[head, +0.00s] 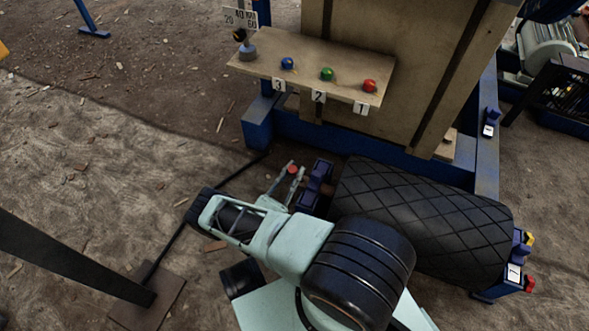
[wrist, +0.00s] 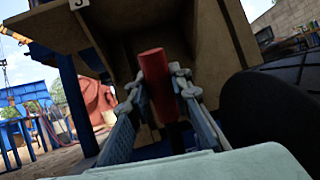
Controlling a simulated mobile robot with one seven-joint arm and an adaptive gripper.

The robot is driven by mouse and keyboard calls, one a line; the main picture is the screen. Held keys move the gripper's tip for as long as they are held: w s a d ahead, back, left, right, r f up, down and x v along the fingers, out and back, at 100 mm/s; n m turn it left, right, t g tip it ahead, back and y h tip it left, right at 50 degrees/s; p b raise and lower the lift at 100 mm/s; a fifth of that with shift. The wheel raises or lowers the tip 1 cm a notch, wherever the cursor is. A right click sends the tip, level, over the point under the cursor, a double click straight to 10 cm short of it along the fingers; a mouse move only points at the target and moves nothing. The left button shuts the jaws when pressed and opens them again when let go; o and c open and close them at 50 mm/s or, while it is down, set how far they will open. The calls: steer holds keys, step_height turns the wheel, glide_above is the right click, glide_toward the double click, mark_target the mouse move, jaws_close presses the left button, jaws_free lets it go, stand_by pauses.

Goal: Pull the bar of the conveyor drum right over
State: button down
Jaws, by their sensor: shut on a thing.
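The conveyor drum (head: 430,215) is a black roller with a diamond pattern, lying at the foot of the crusher frame. A blue bearing block (head: 318,182) sits at its left end. The bar with a red grip (head: 292,169) stands just left of that block, and its red end shows large in the wrist view (wrist: 155,80). My gripper (head: 284,181) is shut on the red grip, with one finger on each side in the wrist view (wrist: 160,87). The grip looks nearly upright there. The bar's lower part is mostly hidden by my fingers and arm.
A tan shelf (head: 262,66) above carries blue, green and red knobs labelled 3, 2 and 1, and a dial plate (head: 240,20). Blue frame beams (head: 345,140) run behind the bar. Bare ground (head: 110,160) lies open to the left, crossed by a dark post.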

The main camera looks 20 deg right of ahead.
steer(key=c, duration=1.7)
jaws_free()
steer(key=shift+c, duration=0.2)
steer(key=shift+f, duration=0.1)
steer(key=shift+s+a+f, duration=0.2)
steer(key=shift+s+a, duration=0.1)
steer(key=shift+a, duration=0.05)
steer(key=s+a, duration=0.5)
steer(key=a, duration=0.5)
steer(key=shift+s+a, duration=0.35)
